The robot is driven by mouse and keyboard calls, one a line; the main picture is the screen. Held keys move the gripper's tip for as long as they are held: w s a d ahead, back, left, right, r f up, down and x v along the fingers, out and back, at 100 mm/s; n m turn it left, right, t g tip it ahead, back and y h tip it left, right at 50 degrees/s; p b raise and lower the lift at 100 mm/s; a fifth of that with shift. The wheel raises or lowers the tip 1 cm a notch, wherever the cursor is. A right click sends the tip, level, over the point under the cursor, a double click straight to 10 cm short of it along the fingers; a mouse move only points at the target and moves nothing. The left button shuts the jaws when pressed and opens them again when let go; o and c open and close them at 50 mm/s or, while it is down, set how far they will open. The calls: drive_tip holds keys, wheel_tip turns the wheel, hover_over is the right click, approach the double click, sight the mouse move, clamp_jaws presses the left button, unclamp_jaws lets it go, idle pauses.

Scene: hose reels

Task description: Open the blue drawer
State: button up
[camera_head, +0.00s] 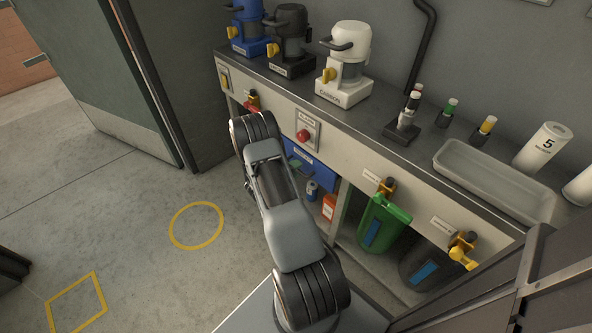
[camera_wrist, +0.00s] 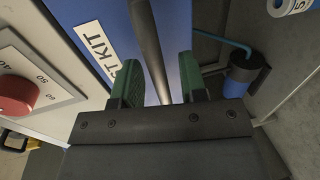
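The blue drawer (camera_head: 322,173) sits under the counter, partly hidden behind my arm in the head view. In the wrist view its blue front (camera_wrist: 112,22) fills the upper middle, with a white label (camera_wrist: 97,44) reading "KIT" at its visible end. A dark bar handle (camera_wrist: 147,40) runs across the front. My gripper (camera_wrist: 158,68) is open, with its green fingers on either side of the bar. A gap shows between the bar and each finger.
A panel with a red knob (camera_head: 304,136) is beside the drawer; the knob also shows in the wrist view (camera_wrist: 17,94).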

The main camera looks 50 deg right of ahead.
drive_tip(key=shift+d, duration=0.1)
clamp_jaws()
idle(0.4)
